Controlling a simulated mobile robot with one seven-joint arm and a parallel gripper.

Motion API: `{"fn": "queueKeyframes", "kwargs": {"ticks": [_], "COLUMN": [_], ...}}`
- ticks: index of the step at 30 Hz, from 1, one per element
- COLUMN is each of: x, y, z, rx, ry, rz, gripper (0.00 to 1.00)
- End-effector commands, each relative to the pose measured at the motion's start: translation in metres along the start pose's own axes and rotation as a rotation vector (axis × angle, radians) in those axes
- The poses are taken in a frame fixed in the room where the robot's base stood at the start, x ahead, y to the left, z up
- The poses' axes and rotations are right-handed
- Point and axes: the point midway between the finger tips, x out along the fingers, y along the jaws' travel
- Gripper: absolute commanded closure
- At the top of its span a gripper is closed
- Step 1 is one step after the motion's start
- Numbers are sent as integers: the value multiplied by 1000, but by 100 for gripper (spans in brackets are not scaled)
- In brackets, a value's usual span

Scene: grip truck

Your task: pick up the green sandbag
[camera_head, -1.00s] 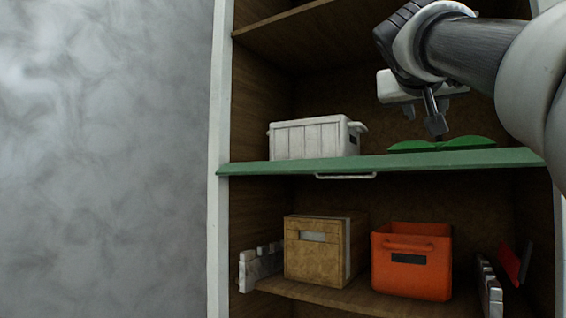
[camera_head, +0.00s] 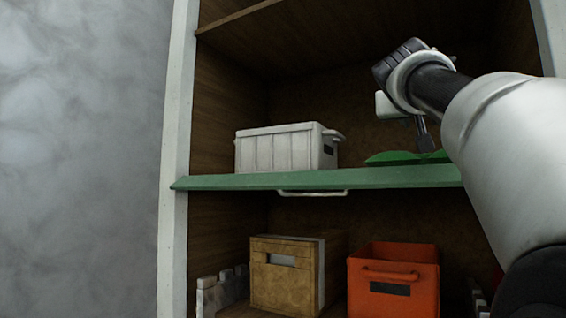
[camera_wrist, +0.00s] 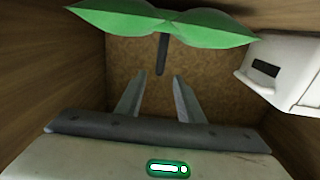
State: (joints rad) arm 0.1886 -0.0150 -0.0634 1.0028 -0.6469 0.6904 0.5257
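The green sandbag (camera_head: 405,158) lies on the green-edged shelf, with a dark handle (camera_head: 423,135) standing up from its middle. In the wrist view the sandbag (camera_wrist: 165,22) shows as two green lobes at the top, and the dark handle (camera_wrist: 162,55) points toward my fingers. My gripper (camera_wrist: 160,74) is open, its two fingertips apart on either side of the handle's free end. I see no contact between fingers and handle. In the head view my arm hides the bag's right part and most of the gripper.
A white crate (camera_head: 280,150) stands on the same shelf left of the sandbag; it also shows in the wrist view (camera_wrist: 290,70). A tan box (camera_head: 285,290) and an orange bin (camera_head: 392,260) are on the shelf below. Wooden walls and a board above enclose the space.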

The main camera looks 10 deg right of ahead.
Motion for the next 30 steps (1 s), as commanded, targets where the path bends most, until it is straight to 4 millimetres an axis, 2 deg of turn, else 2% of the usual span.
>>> {"fn": "queueKeyframes", "kwargs": {"ticks": [1, 3, 9, 14, 24, 30], "x": [14, 28, 58, 67, 112, 116], "y": [0, 0, 0, 0, 2, 1], "z": [-3, -4, -2, -2, -2, 0], "rx": [-2, -1, 0, 0, 0, 1], "ry": [-3, -2, -2, 1, -1, 1], "rz": [3, 2, 1, 0, 1, -1], "gripper": [66, 66, 66, 66, 66, 66]}}
